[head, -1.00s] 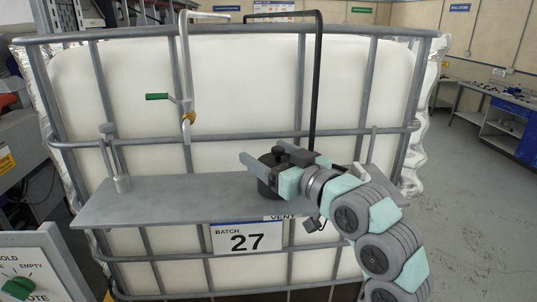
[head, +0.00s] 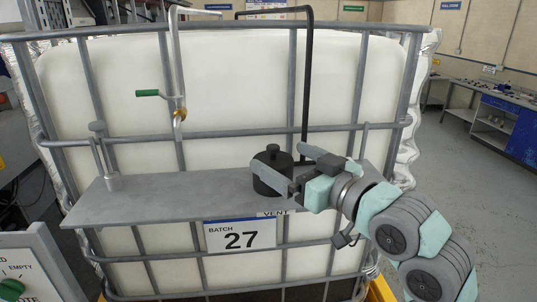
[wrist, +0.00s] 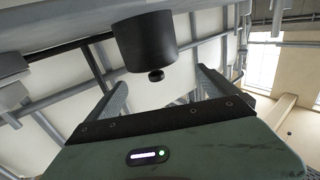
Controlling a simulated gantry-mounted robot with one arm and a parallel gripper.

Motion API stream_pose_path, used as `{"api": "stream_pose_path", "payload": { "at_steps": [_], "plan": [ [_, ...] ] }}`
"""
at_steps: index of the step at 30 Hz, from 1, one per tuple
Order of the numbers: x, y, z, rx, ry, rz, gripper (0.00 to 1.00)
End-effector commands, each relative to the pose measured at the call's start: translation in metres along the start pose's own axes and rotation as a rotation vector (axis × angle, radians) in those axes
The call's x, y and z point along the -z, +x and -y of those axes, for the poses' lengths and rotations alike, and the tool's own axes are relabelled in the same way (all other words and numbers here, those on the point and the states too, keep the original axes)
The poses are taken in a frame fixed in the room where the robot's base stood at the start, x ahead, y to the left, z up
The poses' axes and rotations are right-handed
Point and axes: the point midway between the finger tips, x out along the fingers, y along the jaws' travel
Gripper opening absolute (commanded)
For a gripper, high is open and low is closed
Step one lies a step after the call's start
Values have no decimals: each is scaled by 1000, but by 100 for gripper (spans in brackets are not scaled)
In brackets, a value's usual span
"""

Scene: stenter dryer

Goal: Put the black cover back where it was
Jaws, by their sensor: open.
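The black cover (head: 271,160), a short cylinder with a small knob on top, stands upright on the grey shelf (head: 170,192), above the partly hidden VENT label (head: 272,213). My gripper (head: 290,170) is open just right of the cover, its near finger passing in front of the cover's lower part. In the wrist view the cover (wrist: 145,42) appears upside down, beyond the open fingers (wrist: 160,85) and not gripped. Whether a finger touches it I cannot tell. What lies beneath the cover is hidden.
A black bent pipe (head: 306,90) rises behind the cover. A silver pipe with a green-handled valve (head: 150,93) and a grey post (head: 104,160) stand to the left. The caged white tank (head: 240,90) is behind. The shelf's middle is clear.

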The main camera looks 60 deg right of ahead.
Motion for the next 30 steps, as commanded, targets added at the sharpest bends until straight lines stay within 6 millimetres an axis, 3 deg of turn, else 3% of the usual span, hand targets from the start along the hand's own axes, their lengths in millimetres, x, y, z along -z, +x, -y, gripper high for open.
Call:
{"api": "stream_pose_path", "payload": {
  "at_steps": [3, 9, 30],
  "plan": [
    [0, -22, -1, -4, -2, -3, 98],
    [0, -39, 0, -1, -2, -1, 98],
    [0, -41, 0, 0, -1, 0, 98]
  ]
}}
